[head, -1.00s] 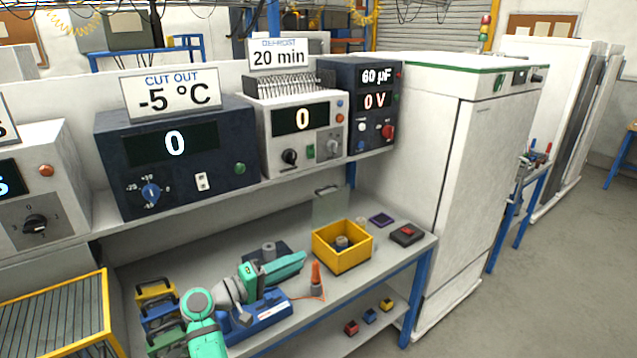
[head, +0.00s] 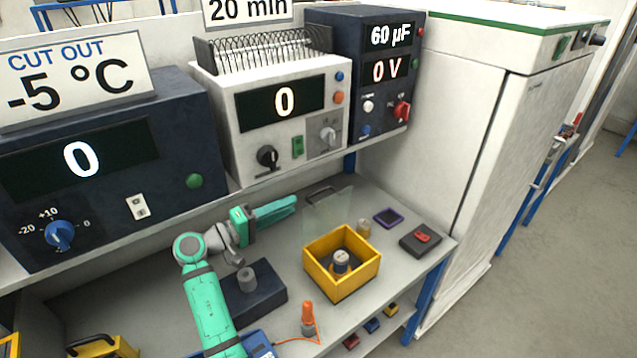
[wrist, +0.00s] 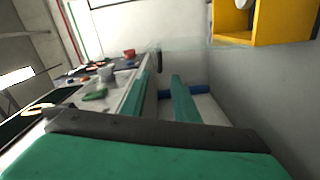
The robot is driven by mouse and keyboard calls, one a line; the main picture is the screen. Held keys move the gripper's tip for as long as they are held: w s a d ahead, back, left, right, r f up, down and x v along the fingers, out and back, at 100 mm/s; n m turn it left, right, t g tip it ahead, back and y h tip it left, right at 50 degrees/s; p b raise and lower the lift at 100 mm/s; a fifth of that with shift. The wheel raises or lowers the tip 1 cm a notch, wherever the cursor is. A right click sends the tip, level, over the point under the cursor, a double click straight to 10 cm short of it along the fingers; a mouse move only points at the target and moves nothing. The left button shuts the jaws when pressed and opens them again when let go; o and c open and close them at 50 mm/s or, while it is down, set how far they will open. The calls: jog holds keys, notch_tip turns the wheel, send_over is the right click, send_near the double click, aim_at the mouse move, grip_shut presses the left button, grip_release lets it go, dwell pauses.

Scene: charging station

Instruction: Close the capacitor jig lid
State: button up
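The capacitor jig is an open yellow box (head: 342,270) with a grey capacitor (head: 341,262) standing inside. Its clear lid (head: 328,212) stands raised at the box's back left, with a dark handle (head: 322,190) along its top edge. My gripper (head: 294,203) is left of the lid, pointing toward it, fingers apart and empty. The wrist view shows a gap between the green fingers (wrist: 161,78). There the yellow box (wrist: 270,22) is at upper right, the clear lid reaches left from it, and the dark handle (wrist: 154,60) shows just beyond the fingertips. I see no contact.
A dark block with a grey cylinder (head: 247,280) sits below my arm. An orange-handled tool (head: 307,318) stands in front of the box. A black box with a red switch (head: 422,238) and a purple tray (head: 388,217) lie to the right. The instrument shelf overhangs behind.

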send_near(329, 187)
jog(key=x, duration=0.4)
jog(key=shift+w+d+f, duration=0.15)
jog(key=shift+d+f, duration=0.1)
jog(key=shift+d, duration=0.15)
jog(key=shift+w+d, duration=0.35)
jog(key=shift+w, duration=0.25)
jog(key=shift+w, duration=0.1)
grip_shut()
